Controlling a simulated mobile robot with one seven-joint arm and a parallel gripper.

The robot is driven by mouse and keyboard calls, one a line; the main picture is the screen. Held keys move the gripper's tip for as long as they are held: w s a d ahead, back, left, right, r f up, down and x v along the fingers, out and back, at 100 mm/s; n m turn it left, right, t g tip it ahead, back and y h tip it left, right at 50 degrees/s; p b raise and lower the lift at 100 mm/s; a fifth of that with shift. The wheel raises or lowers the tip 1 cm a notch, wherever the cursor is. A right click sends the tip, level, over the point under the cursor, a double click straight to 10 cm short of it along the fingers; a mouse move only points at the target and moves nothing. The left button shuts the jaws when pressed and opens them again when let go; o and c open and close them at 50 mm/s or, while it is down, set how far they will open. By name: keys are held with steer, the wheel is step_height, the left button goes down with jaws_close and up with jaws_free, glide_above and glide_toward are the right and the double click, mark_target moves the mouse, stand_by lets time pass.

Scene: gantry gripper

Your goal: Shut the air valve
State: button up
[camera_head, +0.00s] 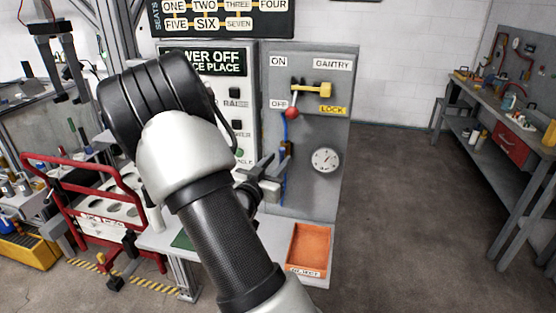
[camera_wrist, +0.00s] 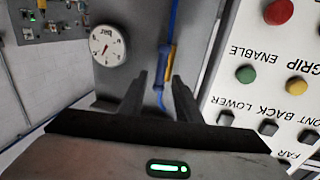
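The air valve (camera_head: 312,90) is on the grey gantry panel (camera_head: 328,205). It shows a yellow bar lying roughly level and a red knob (camera_head: 292,112) at its lower left, close to the OFF label (camera_head: 279,104). The ON label (camera_head: 279,62) is above. My gripper (camera_head: 268,172) is below and left of the valve, in front of the panel. In the wrist view my gripper (camera_wrist: 158,80) is open and empty, its fingers apart. Beyond them is a blue hose with a yellow fitting (camera_wrist: 168,58). The valve is not visible in the wrist view.
A round gauge (camera_head: 326,160) is right of my gripper. A button panel (camera_wrist: 268,85) stands close by on the wrist view's right. An orange tray (camera_head: 309,250) sits below. A red rack (camera_head: 75,210) is at left, a workbench (camera_head: 500,125) at right. The floor between is clear.

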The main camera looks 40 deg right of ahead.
steer(key=shift+w+d, duration=0.2)
steer(key=shift+d, duration=0.25)
steer(key=shift+c, duration=0.3)
jaws_close()
